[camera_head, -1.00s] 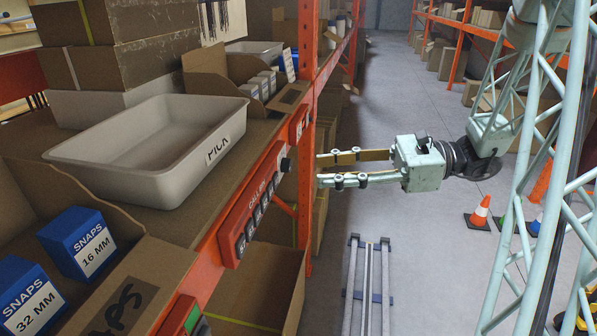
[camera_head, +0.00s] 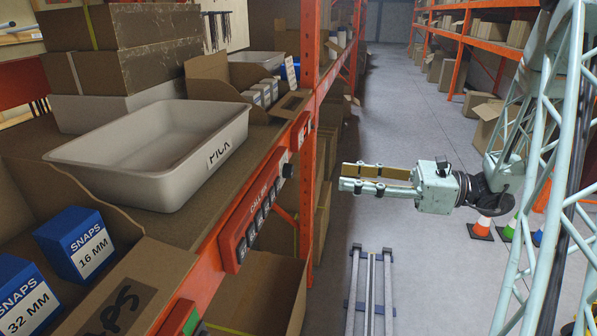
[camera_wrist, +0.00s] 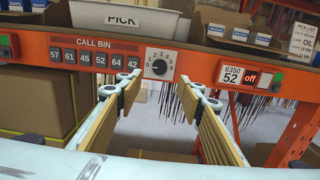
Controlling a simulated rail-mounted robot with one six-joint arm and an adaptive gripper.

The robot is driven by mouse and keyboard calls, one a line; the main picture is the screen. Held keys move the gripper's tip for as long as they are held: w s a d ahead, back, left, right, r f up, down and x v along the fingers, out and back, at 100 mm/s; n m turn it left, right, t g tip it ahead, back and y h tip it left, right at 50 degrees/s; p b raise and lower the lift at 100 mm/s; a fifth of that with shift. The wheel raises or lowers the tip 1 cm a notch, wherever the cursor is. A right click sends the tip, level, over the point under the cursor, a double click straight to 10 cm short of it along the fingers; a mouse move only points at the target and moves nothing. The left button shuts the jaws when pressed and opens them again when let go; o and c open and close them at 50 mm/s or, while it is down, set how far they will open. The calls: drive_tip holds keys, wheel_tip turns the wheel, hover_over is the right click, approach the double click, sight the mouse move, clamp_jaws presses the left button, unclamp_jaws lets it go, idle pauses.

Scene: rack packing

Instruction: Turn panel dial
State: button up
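The panel dial (camera_wrist: 160,66) is a round dark knob on a white square numbered plate on the orange shelf beam. It sits ahead of my gripper (camera_wrist: 161,98), just above the gap between the fingertips. Its pointer direction is too small to tell. The dial's edge also shows in the head view as a dark knob (camera_head: 287,170). There my gripper (camera_head: 346,177) stands in the aisle right of the beam, apart from the dial. The two padded fingers are spread, with nothing between them. The CALL BIN panel (camera_wrist: 98,44) left of the dial shows a row of numbers.
A display reading "52" with red "off" (camera_wrist: 240,76) is right of the dial. A grey PICK bin (camera_head: 225,148) and boxes of snaps (camera_head: 78,243) stand on the shelf. Cones (camera_head: 482,228) and a floor rail (camera_head: 370,290) are in the aisle.

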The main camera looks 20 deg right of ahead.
sight(293, 170)
drive_tip(key=shift+a, duration=0.15)
drive_tip(key=shift+b+x, duration=0.35)
drive_tip(key=shift+x, duration=6.35)
drive_tip(key=shift+c, duration=0.6)
drive_tip(key=c, duration=0.7)
